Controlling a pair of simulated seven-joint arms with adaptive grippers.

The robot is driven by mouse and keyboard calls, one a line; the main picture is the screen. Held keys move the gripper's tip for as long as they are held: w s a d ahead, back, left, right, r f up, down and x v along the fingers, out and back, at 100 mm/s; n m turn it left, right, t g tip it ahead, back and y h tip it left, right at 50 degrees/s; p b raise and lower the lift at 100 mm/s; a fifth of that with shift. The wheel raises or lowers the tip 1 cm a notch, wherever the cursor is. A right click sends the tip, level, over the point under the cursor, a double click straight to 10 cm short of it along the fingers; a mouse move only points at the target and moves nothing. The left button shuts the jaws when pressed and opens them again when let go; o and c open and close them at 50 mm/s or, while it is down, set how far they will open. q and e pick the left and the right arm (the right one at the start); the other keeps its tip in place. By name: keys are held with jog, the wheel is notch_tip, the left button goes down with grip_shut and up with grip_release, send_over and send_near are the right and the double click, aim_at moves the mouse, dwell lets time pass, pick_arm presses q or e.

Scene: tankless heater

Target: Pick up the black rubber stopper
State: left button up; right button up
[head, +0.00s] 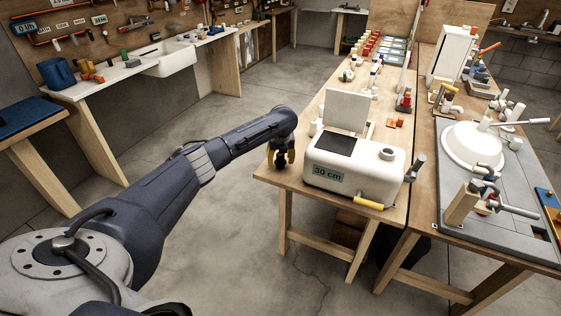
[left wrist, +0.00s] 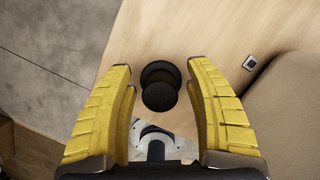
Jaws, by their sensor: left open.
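The black rubber stopper (left wrist: 160,86) stands on the wooden table top near its edge in the left wrist view. It looks like stacked dark discs, seen from above. My left gripper (left wrist: 160,68) is open, with its yellow fingers on either side of the stopper and a gap on each side. In the head view my left gripper (head: 281,160) points down at the near left corner of the table, left of the white box. The stopper cannot be made out there. My right gripper is in neither view.
The white box (head: 352,178) marked "30 cm" stands close to the right of my left gripper. The wooden table (head: 297,195) holds several small parts farther back. A second table with a white dome (head: 474,146) is at right. Open floor lies left.

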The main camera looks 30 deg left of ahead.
pick_arm(q)
jog(key=shift+x, duration=1.2)
grip_shut()
